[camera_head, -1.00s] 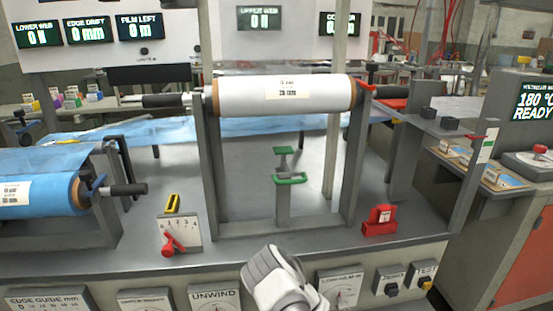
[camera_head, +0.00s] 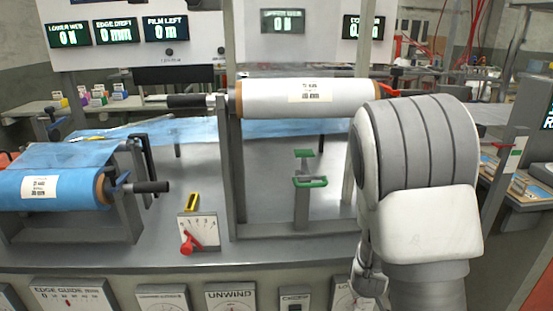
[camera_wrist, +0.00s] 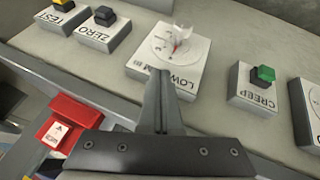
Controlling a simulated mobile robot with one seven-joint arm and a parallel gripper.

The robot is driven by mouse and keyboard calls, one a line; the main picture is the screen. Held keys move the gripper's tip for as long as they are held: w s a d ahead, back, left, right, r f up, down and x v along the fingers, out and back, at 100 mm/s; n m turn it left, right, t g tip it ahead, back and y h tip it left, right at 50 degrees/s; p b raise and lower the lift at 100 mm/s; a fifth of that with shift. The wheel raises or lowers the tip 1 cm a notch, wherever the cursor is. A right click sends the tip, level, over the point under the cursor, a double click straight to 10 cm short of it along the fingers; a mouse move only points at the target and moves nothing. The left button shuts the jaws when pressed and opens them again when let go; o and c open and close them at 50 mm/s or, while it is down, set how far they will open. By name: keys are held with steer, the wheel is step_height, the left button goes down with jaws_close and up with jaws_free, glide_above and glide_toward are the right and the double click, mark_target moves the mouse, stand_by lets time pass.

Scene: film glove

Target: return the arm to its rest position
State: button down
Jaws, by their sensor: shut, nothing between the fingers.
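My arm (camera_head: 420,170) is raised large at the right of the head view, folded, hiding part of the machine's right side. My gripper (camera_wrist: 162,100) is shut and empty in the wrist view. Its fingers point at the front panel, overlapping the lower edge of the dial plate marked LOW (camera_wrist: 168,55). I cannot tell whether they touch it. In the head view a small part of the hand (camera_head: 370,280) shows low beside the arm, in front of the bench edge.
A white film roll (camera_head: 305,97) sits on the upright stand, its right end close to my arm. A blue roll (camera_head: 50,188) lies at the left. The CREEP button (camera_wrist: 263,75), ZERO button (camera_wrist: 104,15) and a red block (camera_wrist: 68,122) surround the gripper.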

steer(key=s+a+r+m+y, duration=0.1)
steer(key=a+r, duration=0.2)
steer(key=r, duration=0.2)
steer(key=s+a+r+y, duration=0.2)
steer(key=r, duration=0.3)
steer(key=s+a+r+m+p, duration=0.1)
steer(key=s+a+r, duration=0.2)
steer(key=s+r, duration=1.45)
step_height(320, 180, up, 22)
steer(key=s+p, duration=0.1)
steer(key=p, duration=2.3)
steer(key=shift+s+a+r+g, duration=0.15)
steer(key=shift+a+r+g, duration=0.1)
steer(key=shift+g, duration=0.05)
steer(key=shift+a, duration=0.1)
